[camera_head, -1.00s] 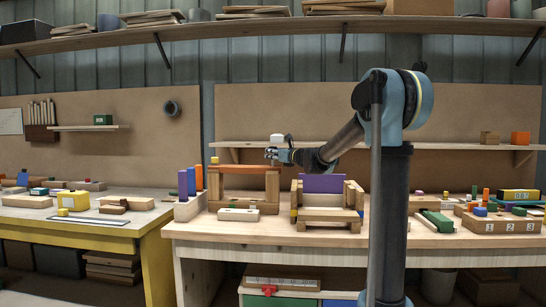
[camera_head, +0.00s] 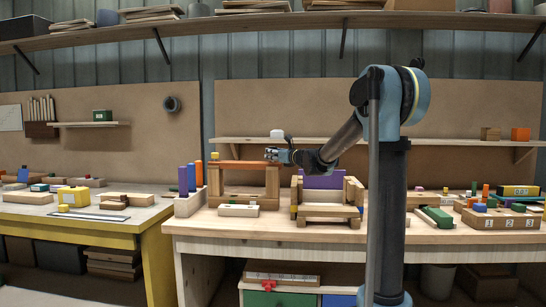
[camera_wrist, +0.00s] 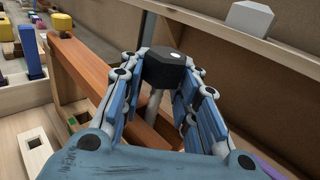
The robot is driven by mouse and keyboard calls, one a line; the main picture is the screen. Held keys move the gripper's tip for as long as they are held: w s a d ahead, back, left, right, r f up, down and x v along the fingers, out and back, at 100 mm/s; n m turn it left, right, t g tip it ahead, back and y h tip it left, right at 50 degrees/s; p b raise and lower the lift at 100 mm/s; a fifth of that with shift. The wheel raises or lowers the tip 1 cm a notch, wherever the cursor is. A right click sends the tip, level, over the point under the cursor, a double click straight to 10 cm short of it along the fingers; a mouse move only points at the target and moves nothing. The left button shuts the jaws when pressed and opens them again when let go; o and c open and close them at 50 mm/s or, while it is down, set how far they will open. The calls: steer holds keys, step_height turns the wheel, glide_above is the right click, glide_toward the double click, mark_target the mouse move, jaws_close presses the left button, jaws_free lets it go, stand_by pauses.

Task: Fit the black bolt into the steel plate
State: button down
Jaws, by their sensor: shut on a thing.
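My gripper (camera_wrist: 165,75) is shut on the black bolt (camera_wrist: 167,68). In the wrist view the bolt has a black hexagonal head with a pale spot, and a grey shank pointing down between the fingers. In the head view my gripper (camera_head: 272,154) is above the right end of the orange-brown beam on the wooden frame (camera_head: 238,166); the bolt is too small to make out there. I cannot clearly identify the steel plate. A thin flat grey strip (camera_head: 90,217) lies on the yellow-edged left bench, but I cannot tell whether it is the plate.
The beam (camera_wrist: 92,80) runs just left of the bolt in the wrist view. A white block (camera_wrist: 250,18) stands on the shelf behind. A purple-backed wooden frame (camera_head: 323,182) stands right of my gripper.

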steer(key=shift+f, duration=0.8)
steer(key=c, duration=1.1)
jaws_free()
steer(key=v, duration=1.2)
steer(key=shift+w, duration=0.1)
